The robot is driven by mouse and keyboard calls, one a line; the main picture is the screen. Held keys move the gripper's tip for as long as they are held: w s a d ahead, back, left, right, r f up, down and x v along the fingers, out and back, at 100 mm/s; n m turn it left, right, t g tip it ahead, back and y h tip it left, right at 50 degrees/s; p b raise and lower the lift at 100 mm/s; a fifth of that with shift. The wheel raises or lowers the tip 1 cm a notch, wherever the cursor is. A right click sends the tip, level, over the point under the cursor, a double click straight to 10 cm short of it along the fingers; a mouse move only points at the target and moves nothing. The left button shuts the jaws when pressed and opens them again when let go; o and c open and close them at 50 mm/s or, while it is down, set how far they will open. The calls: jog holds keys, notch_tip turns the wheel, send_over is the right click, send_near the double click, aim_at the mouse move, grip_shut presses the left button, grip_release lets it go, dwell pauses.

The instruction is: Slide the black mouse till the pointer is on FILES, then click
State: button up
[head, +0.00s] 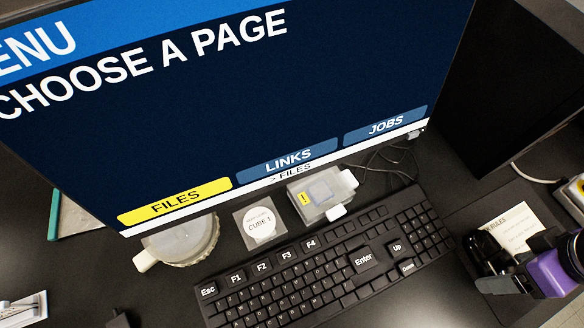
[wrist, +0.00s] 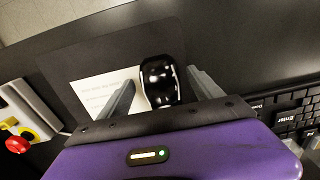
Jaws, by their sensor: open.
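The black mouse (wrist: 160,78) lies on the dark mat in the wrist view, between the two spread fingers of my gripper (wrist: 161,84). Small gaps show on both sides of it, and its near end is hidden by the gripper body. In the head view the mouse (head: 484,246) is partly covered by my purple gripper (head: 499,283) at the right edge. The monitor (head: 230,110) shows "CHOOSE A PAGE". The FILES button (head: 175,201) is yellow, while LINKS (head: 288,160) and JOBS (head: 385,126) are blue. The bar below reads "> FILES". I cannot make out a pointer arrow.
A keyboard (head: 325,262) lies left of the mouse. A white RULES card (head: 514,227) lies by the mouse on the mat. A red button (wrist: 17,145) stands at left in the wrist view.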

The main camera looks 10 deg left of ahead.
aim_at(510, 272)
notch_tip(510, 272, up, 7)
jog(key=p, duration=0.6)
dwell(0.4)
notch_tip(510, 272, up, 8)
dwell(0.5)
jog(key=shift+s+f, duration=0.1)
jog(key=shift+f, duration=0.05)
